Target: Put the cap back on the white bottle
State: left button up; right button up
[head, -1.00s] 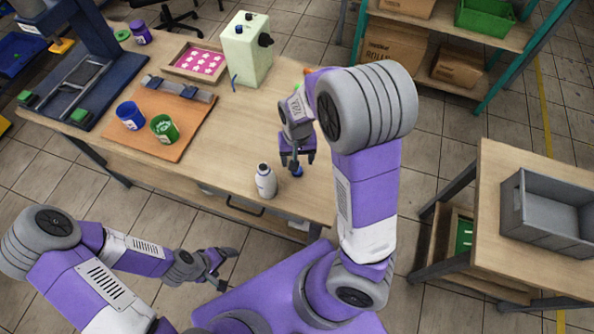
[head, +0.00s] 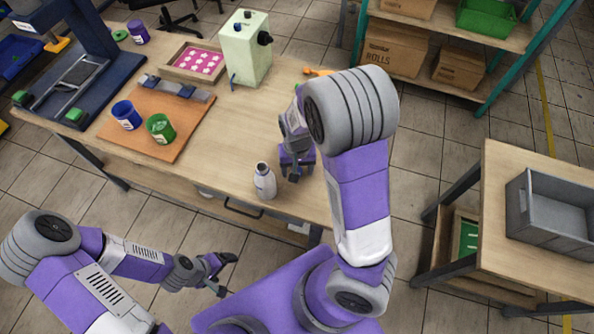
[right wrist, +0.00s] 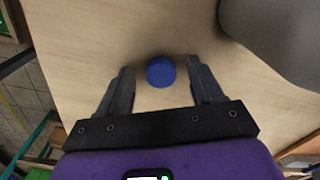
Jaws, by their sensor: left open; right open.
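The white bottle (head: 265,182) stands upright near the front edge of the table, and its dark mouth shows with no cap on it. A pale rounded shape, probably the bottle (right wrist: 275,38), fills the top right of the right wrist view. The blue cap (right wrist: 161,71) lies on the wooden table between the fingertips of my right gripper (right wrist: 158,80), which is open around it. In the head view my right gripper (head: 293,172) is just right of the bottle and hides the cap. My left gripper (head: 222,272) is open and empty, in front of the table.
A pale green machine (head: 246,48) stands at the back. A wooden board (head: 178,146) holds a blue cup (head: 127,115) and a green cup (head: 161,128) on the left. A grey bin (head: 530,245) sits on a side table at right. The table left of the bottle is clear.

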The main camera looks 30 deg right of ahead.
jog(key=shift+c, duration=0.2)
jog(key=c, duration=1.1)
notch_tip(320, 180, up, 10)
jog(key=p, duration=0.5)
